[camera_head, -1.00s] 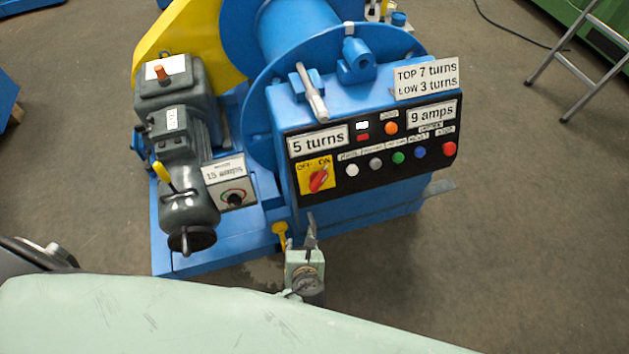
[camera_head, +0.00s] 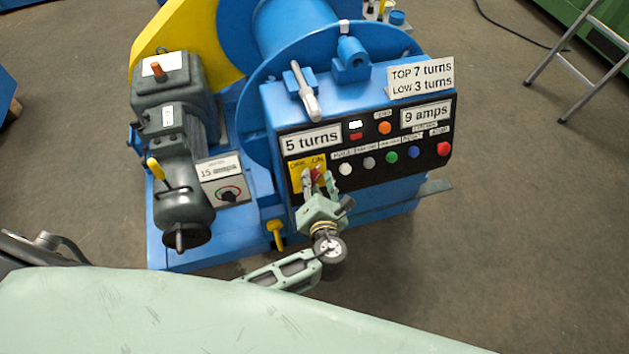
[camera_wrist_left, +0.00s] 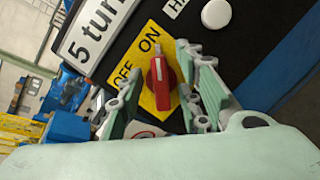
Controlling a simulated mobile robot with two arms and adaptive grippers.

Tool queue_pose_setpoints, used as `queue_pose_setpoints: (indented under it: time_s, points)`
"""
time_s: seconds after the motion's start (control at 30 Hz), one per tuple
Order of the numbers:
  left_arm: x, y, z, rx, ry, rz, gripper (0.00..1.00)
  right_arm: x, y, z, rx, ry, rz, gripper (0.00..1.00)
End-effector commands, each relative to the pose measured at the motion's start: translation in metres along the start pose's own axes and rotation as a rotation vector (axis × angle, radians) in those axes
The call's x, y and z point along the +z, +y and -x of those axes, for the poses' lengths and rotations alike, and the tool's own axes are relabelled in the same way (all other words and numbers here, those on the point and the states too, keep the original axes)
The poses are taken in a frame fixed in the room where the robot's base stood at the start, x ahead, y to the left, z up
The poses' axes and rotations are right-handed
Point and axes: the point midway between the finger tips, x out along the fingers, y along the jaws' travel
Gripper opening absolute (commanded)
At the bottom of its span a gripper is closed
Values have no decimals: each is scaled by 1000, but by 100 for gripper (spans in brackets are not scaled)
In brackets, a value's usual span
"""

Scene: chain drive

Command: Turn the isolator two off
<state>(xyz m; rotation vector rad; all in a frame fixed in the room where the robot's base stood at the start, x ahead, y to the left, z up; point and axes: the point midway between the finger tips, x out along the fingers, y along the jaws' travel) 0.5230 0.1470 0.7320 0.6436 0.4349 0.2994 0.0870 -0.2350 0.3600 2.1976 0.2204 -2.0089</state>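The isolator is a red rotary knob (camera_wrist_left: 161,82) on a yellow OFF/ON plate (camera_wrist_left: 148,40), at the left end of the black control panel. Its pointer leans toward ON. In the head view the knob (camera_head: 317,174) is partly hidden by my left gripper (camera_head: 318,185), which comes up from below. In the left wrist view the fingers of my left gripper (camera_wrist_left: 165,100) are apart, one on each side of the knob. I see gaps beside the knob, so the gripper is open and not closed on it. My right gripper is not in view.
Coloured push buttons (camera_head: 391,157) sit right of the knob on the panel (camera_head: 429,140). A grey motor (camera_head: 183,205) with a handwheel and a 15 amps dial box (camera_head: 228,192) stand left. A stepladder (camera_head: 592,65) stands far right.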

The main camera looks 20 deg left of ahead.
Motion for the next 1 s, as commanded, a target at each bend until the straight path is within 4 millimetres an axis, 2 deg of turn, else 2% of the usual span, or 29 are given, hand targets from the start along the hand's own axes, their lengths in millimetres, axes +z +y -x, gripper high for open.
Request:
queue_pose_setpoints:
  time_s: [0.27, 0.67, 1.0]
  points:
    - [0, 0, -3, -1, 1, 1, 33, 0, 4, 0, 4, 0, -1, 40]
    - [0, 0, -3, -1, 1, 1, 0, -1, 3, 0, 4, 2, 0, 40]
    - [0, 0, -2, 2, 1, 14, 0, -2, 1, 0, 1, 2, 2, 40]
